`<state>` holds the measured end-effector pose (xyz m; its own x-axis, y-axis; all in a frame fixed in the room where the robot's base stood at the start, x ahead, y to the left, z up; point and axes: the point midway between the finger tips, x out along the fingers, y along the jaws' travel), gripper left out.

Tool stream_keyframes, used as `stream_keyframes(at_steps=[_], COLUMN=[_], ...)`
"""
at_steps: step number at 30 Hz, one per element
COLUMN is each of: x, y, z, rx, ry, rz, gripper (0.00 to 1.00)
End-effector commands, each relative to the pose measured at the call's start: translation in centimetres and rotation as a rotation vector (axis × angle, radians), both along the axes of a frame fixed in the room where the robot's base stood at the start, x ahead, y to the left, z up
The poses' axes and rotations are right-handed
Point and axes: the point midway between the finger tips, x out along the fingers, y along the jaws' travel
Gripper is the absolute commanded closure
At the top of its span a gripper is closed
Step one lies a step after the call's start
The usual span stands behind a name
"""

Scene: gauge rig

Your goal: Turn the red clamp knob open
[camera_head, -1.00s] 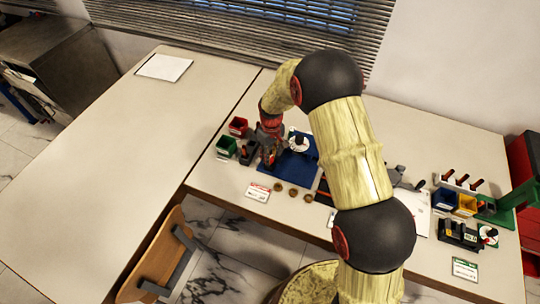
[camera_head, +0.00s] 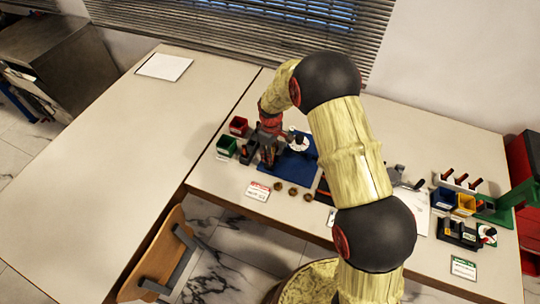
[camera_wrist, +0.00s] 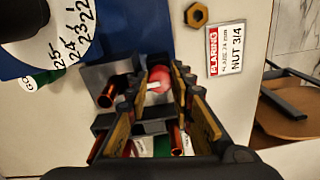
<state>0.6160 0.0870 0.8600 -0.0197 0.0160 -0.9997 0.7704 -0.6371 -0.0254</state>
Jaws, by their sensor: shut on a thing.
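The red clamp knob (camera_wrist: 158,79) shows in the wrist view as a round red end with a pale bar mark. It sits between the fingertips of my gripper (camera_wrist: 160,88), which is shut on it. The fingers hide the knob's sides. A grey metal block (camera_wrist: 98,77) lies just left of the knob, partly behind the fingers. In the head view my gripper (camera_head: 268,154) points down at the left edge of the blue mat (camera_head: 300,171); the knob cannot be made out there.
A white numbered dial (camera_wrist: 77,40) is close at upper left in the wrist view. A copper tube (camera_wrist: 107,96) lies left of the fingers. A brass nut (camera_wrist: 196,13) and a label card (camera_wrist: 226,50) lie right. Red (camera_head: 238,126) and green (camera_head: 226,145) bins stand left of my gripper.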

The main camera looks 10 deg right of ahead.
Motion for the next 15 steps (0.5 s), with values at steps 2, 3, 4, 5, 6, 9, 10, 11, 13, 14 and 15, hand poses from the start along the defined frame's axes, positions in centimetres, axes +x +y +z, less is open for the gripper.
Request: stream_keyframes(at_steps=[2, 3, 4, 5, 6, 9, 10, 11, 13, 14, 15], x=[0.08, 0.08, 0.08, 0.08, 0.08, 0.06, 0.06, 0.05, 0.04, 0.03, 0.02], y=[0.03, 0.03, 0.03, 0.03, 0.03, 0.03, 0.02, 0.01, 0.01, 0.0, 0.01], z=[0.08, 0.08, 0.08, 0.08, 0.07, 0.07, 0.06, 0.05, 0.04, 0.03, 0.02], rx=[0.0, 0.0, 0.0, 0.0, 0.0, 0.0, 0.0, 0.0, 0.0, 0.0, 0.0], ry=[-0.001, -0.001, -0.001, -0.001, -0.001, -0.001, -0.001, -0.001, -0.001, -0.001, 0.0], rz=[0.0, 0.0, 0.0, 0.0, 0.0, 0.0, -0.001, -0.001, -0.001, -0.001, -0.001], gripper=[1.0, 1.0, 1.0, 1.0, 0.76, 0.71, 0.69, 0.67, 0.63, 0.62, 0.59])
